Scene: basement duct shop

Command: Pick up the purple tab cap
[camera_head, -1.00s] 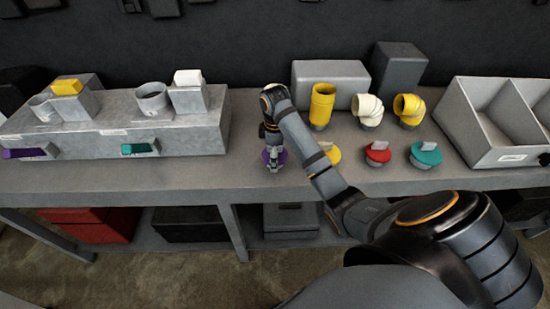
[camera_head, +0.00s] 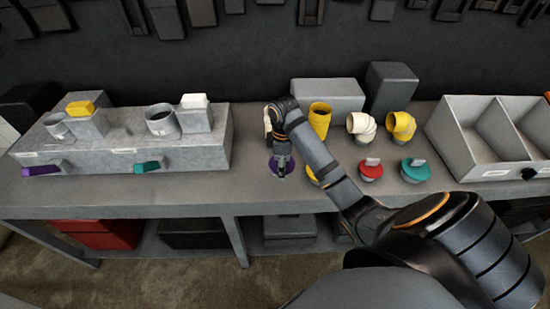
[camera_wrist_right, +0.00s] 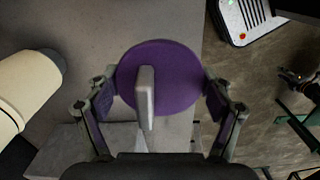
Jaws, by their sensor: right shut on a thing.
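The purple tab cap (camera_head: 281,167) is a round purple disc with an upright grey tab, at the bench's front middle. It also shows in the right wrist view (camera_wrist_right: 178,82). My right gripper (camera_wrist_right: 160,95) comes from above and is shut on the purple tab cap, one finger at each side of the disc. In the head view the gripper (camera_head: 281,165) partly covers the cap. I cannot tell clearly whether the cap still touches the bench. My left gripper is not in view.
Yellow (camera_head: 313,176), red (camera_head: 370,170) and teal (camera_head: 415,170) caps sit to the right, the yellow mostly behind my arm. Yellow (camera_head: 319,120) and cream (camera_head: 361,127) pipes stand behind. A grey fixture (camera_head: 210,150) is left, a divided bin (camera_head: 456,146) right.

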